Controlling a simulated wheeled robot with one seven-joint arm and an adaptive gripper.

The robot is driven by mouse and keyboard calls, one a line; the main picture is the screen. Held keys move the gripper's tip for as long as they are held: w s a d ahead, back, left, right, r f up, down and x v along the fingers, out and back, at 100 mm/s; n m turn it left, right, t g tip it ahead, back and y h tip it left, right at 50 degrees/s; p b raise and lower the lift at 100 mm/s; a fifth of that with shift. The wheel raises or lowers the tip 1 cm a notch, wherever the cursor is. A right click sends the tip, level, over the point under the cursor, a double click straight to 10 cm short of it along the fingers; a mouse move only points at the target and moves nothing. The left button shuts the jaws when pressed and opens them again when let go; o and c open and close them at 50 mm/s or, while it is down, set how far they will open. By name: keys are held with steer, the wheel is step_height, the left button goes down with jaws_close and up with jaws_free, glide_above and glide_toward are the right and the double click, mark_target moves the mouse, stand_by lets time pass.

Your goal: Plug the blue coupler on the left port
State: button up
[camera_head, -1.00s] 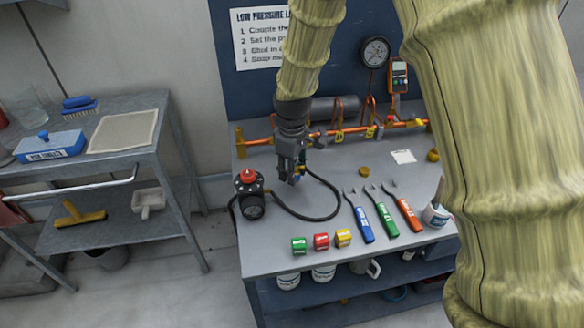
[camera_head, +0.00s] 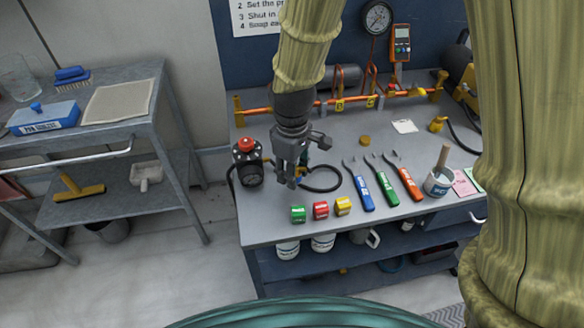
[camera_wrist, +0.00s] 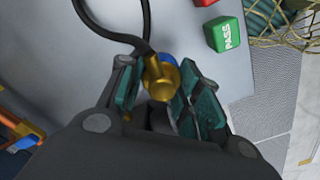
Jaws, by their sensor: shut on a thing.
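My gripper (camera_head: 292,180) hangs over the front left of the bench, just behind the small coloured blocks. In the wrist view its teal-padded fingers (camera_wrist: 157,88) are closed around a brass coupler with a blue band (camera_wrist: 168,58). A black hose (camera_wrist: 143,25) runs from the coupler. In the head view the coupler is small and mostly hidden by the fingers. A copper manifold pipe (camera_head: 275,108) with yellow-tagged valves runs along the back of the bench. A brass fitting (camera_head: 239,108) stands at its left end; which part is the left port is unclear.
A black canister with a red top (camera_head: 247,160) stands left of my gripper. Green (camera_head: 298,214), red (camera_head: 320,210) and yellow (camera_head: 343,206) blocks lie near the front edge. Several coloured-handled tools lie to the right, beside a cup (camera_head: 438,183). A side cart (camera_head: 85,125) stands left.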

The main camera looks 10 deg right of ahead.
steer(key=shift+r+p, duration=4.7)
steer(key=shift+p, duration=0.05)
steer(key=w+a+m+p, duration=0.2)
steer(key=w+a+p, duration=0.1)
steer(key=w, duration=0.6)
steer(key=shift+w+a, duration=0.35)
steer(key=shift+w, duration=0.05)
steer(key=w+a+m+p, duration=0.2)
steer(key=w+a, duration=0.1)
steer(key=w, duration=0.6)
steer(key=shift+w+a+m, duration=0.35)
steer(key=shift+w+m, duration=0.05)
